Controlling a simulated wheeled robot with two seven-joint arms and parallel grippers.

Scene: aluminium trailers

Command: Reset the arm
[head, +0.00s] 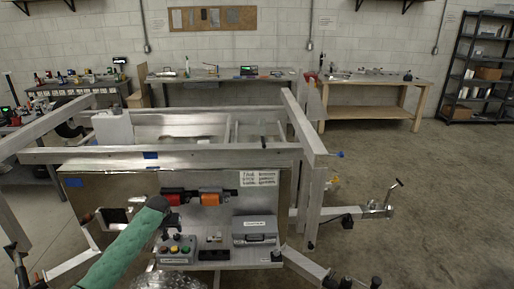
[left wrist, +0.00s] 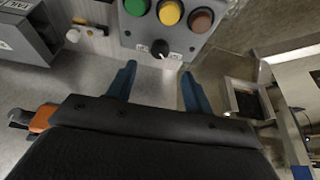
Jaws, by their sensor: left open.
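My left arm, in a green sleeve, reaches in from the bottom left of the head view. My left gripper (head: 170,219) is at its end, small and dark, in front of the panel. In the left wrist view my left gripper (left wrist: 158,88) shows two blue fingers spread apart with nothing between them. A grey control box (head: 178,250) with green, yellow and red buttons sits just below the gripper in the head view. In the left wrist view the control box (left wrist: 185,40) lies just beyond the fingertips, its black knob between them. I cannot make out my right gripper.
An aluminium trailer frame (head: 200,155) surrounds the work panel. A grey box (head: 255,232) stands right of the control box. Red and orange tools (head: 210,198) are above. Workbenches (head: 370,90) and a shelf (head: 478,70) line the back wall. Open floor (head: 440,190) lies right.

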